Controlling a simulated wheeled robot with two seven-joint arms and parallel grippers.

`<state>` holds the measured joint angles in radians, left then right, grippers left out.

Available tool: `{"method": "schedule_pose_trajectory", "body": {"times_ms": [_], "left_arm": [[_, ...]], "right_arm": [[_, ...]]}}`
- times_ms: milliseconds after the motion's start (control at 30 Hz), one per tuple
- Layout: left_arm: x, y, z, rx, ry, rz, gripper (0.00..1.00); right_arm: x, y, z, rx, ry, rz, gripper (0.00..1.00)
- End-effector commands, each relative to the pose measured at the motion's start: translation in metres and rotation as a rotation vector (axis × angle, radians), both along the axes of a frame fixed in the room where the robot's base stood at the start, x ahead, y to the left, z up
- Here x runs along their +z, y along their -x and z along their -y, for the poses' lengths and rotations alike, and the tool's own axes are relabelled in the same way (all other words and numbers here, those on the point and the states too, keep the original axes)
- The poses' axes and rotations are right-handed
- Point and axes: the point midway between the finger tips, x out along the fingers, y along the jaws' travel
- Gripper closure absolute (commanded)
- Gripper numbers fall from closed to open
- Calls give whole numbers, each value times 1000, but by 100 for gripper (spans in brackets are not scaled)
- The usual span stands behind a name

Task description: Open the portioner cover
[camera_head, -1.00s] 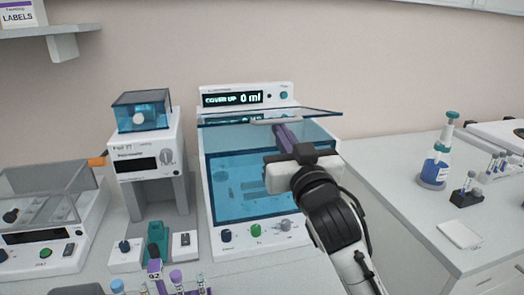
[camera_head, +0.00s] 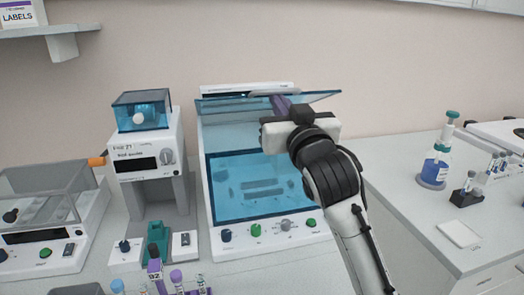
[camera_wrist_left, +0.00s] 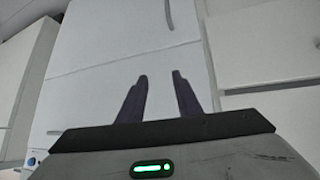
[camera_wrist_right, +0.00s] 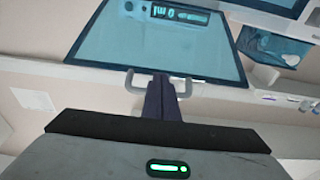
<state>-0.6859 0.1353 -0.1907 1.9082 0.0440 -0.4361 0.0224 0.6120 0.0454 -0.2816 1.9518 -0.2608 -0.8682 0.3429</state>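The portioner (camera_head: 215,215) is the white machine in the middle of the head view, with a blue see-through front and knobs below. Its blue see-through cover (camera_head: 235,105) is raised and tilted above the body, hiding the display in the head view. The cover (camera_wrist_right: 150,50) also shows in the right wrist view, with its grey handle (camera_wrist_right: 131,80) at the near edge. My right gripper (camera_wrist_right: 162,88) has its fingers close together around the middle of that handle; in the head view it (camera_head: 282,103) is at the cover's front edge. My left gripper (camera_wrist_left: 160,85) is open and empty, facing white cabinet fronts.
Left of the portioner stand a taller white device with a blue top (camera_head: 145,150) and a low device with a grey clear lid (camera_head: 40,190). Tubes (camera_head: 177,280) stand in front. A blue bottle (camera_head: 437,160) and small rack (camera_head: 466,193) are on the right bench.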

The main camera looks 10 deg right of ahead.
Motion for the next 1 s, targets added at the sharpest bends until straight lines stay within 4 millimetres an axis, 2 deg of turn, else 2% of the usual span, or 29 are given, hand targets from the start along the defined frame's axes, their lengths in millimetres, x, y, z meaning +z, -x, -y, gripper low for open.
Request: {"method": "schedule_pose_trajectory", "body": {"times_ms": [267, 733, 1000], "left_arm": [[0, 0, 0, 0, 0, 0, 69], [0, 1, 0, 0, 0, -1, 69], [0, 1, 0, 1, 0, -2, 69]], "right_arm": [[3, -4, 0, 0, 0, 3, 100], [5, -43, -1, -2, -1, -13, 100], [14, -63, -2, -1, -1, -5, 100]]}}
